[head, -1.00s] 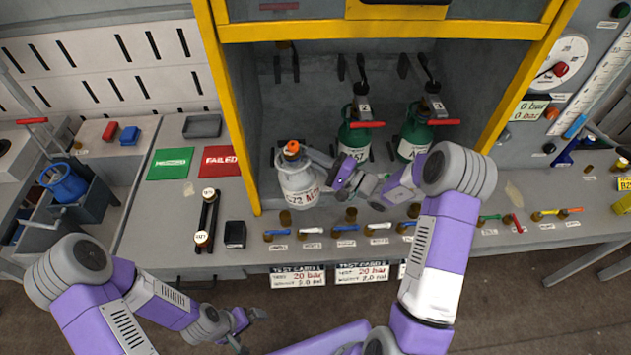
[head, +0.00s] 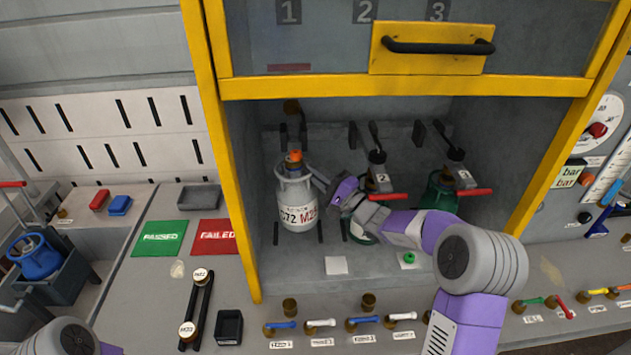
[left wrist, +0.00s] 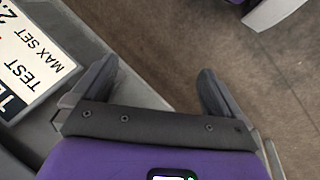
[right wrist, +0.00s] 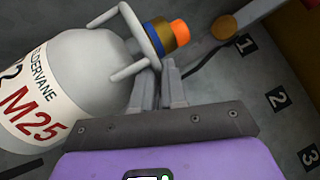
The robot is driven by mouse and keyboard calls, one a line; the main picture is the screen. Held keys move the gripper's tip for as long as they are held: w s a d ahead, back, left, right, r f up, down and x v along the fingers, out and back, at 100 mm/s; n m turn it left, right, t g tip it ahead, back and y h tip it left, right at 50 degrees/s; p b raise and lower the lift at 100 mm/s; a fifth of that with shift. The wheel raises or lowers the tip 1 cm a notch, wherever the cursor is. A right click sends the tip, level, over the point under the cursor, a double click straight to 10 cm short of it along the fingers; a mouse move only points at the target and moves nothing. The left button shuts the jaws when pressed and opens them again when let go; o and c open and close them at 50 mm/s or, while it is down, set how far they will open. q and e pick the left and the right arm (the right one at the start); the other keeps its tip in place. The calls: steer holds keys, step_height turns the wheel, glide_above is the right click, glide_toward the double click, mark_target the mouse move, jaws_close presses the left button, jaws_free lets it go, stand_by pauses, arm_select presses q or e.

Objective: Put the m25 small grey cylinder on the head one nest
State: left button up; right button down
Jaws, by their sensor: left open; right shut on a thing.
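The small grey cylinder (head: 297,208), labelled M25 with an orange-topped valve, stands upright in the left bay of the yellow-framed cabinet, in line with number 1. My right gripper (head: 322,182) is shut on its top collar from the right; the right wrist view shows the fingers (right wrist: 160,85) at the collar bars of the cylinder (right wrist: 75,85). The head one nest shows only as dark floor strips (head: 276,234) beside the cylinder; its middle is hidden. I cannot tell whether the base touches the floor. My left gripper (left wrist: 160,95) is open and empty over the front edge.
A green cylinder (head: 440,192) stands at head three; another at head two is mostly hidden by my right arm. Valve handles (head: 320,323) line the bench front. The green PASSED mat (head: 160,238) and red FAILED mat (head: 213,236) lie left. The raised yellow-framed door (head: 408,88) is above.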

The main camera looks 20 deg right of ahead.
mark_target(316, 196)
steer(key=shift+f+b, duration=1.25)
steer(key=shift+f, duration=1.9)
steer(key=shift+f, duration=0.2)
steer(key=c, duration=1.2)
jaws_free()
steer(key=shift+s, duration=0.1)
steer(key=shift+o, duration=0.5)
steer(key=shift+f, duration=0.15)
steer(key=shift+f, duration=0.25)
steer(key=v, duration=0.7)
steer(key=shift+s, duration=0.25)
